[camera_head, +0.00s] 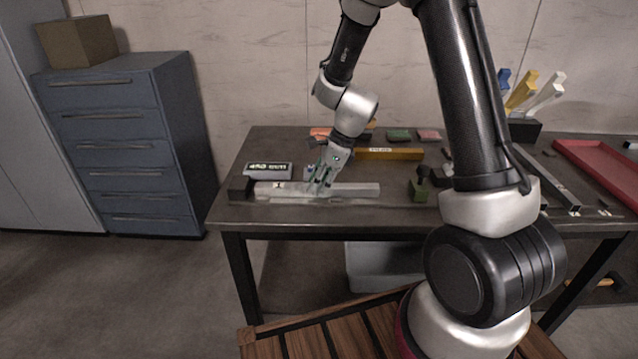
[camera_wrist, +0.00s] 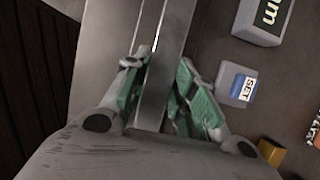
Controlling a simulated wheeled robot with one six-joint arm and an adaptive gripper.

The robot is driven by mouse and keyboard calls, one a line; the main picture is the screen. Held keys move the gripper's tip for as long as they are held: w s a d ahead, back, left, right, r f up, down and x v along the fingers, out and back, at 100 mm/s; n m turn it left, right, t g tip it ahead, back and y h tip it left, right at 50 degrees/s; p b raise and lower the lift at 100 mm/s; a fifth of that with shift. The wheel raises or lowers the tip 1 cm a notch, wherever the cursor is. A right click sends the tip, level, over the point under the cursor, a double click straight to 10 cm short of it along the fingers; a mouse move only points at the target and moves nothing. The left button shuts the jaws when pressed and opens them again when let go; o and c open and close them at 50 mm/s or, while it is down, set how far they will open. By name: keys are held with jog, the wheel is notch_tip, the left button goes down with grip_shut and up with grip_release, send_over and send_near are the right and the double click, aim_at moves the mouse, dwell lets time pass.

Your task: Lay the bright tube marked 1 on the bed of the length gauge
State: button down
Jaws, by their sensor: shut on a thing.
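The length gauge has a long pale bed (camera_head: 358,190) near the table's front edge, with a dark block (camera_head: 240,188) at its left end. Its readout (camera_head: 267,170) stands behind the bed, and a blue SET button (camera_wrist: 240,87) is seen in the wrist view. My gripper (camera_head: 322,183) is over the bed, with its green-padded fingers either side of a bright metal tube (camera_wrist: 156,98). The tube also shows in the head view (camera_head: 292,189), lined up along the bed. I cannot tell whether it touches the bed. The mark is too small to read clearly.
A dark green block (camera_head: 419,190) stands right of the bed. A yellow bar (camera_head: 390,154) and small coloured pieces lie behind. A red tray (camera_head: 603,168) is at the far right. A grey bin (camera_head: 382,268) sits under the table.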

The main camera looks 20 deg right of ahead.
jog(key=c, duration=1.2)
grip_release()
jog(key=shift+o, duration=0.2)
jog(key=shift+r, duration=0.1)
jog(key=v, duration=1.2)
jog(key=s+d+r+n+t+h, duration=0.1)
jog(key=s+d+r+n, duration=0.2)
jog(key=s+n, duration=0.4)
jog(key=s+d+r+n+t+h, duration=0.1)
jog(key=s+d+r+n, duration=0.3)
jog(key=s, duration=0.5)
jog(key=s+d+r+n+h, duration=0.2)
jog(key=s+r+n, duration=0.4)
jog(key=s+n, duration=0.3)
jog(key=shift+d+r+n+t, duration=0.4)
jog(key=shift+d+n, duration=0.3)
jog(key=shift+n, duration=0.1)
